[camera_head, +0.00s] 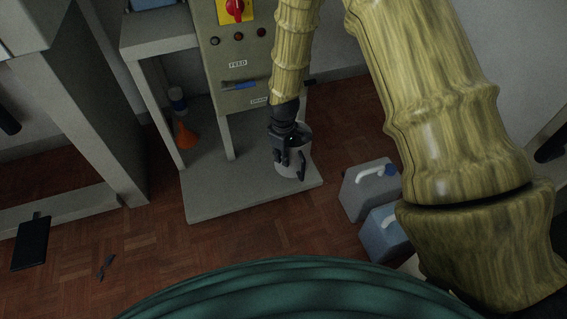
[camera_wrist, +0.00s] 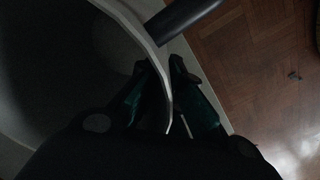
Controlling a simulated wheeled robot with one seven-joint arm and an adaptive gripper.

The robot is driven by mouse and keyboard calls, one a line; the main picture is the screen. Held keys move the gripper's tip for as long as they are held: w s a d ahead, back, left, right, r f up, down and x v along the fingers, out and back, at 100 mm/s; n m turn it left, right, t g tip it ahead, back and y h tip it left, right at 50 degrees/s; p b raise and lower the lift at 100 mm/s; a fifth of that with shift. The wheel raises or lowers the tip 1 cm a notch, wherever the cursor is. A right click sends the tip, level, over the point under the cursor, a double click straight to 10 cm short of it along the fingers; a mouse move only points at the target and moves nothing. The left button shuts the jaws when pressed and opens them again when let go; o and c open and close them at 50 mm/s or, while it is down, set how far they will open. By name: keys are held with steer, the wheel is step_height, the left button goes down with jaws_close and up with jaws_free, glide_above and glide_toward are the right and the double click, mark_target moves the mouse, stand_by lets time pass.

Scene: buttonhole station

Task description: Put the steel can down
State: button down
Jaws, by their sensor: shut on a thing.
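The steel can (camera_head: 293,160) is a grey open-topped vessel at the middle of the head view, over the low grey platform (camera_head: 230,195) of the machine. My gripper (camera_head: 290,158) is at its top and is shut on its wall. In the wrist view the can's pale rim (camera_wrist: 150,45) curves between the fingertips of my gripper (camera_wrist: 170,85), and the can's dark inside fills the left. A dark bar, perhaps its handle, crosses near the rim. I cannot tell whether the can's base touches the platform.
An orange funnel (camera_head: 186,136) and a bottle (camera_head: 177,100) stand under the bench at left. Two canisters (camera_head: 370,188) (camera_head: 384,234) stand on the parquet floor (camera_head: 170,270) at right. A dark flat object (camera_head: 31,243) lies at far left. The platform's front left is bare.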

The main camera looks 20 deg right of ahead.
steer(key=f+b, duration=0.1)
steer(key=w+f+b, duration=0.1)
steer(key=f+b, duration=0.1)
steer(key=shift+w+d+f, duration=0.2)
steer(key=shift+w+f, duration=0.15)
stand_by(0.3)
steer(key=c, duration=1.6)
jaws_free()
step_height(320, 180, up, 12)
steer(key=p, duration=0.7)
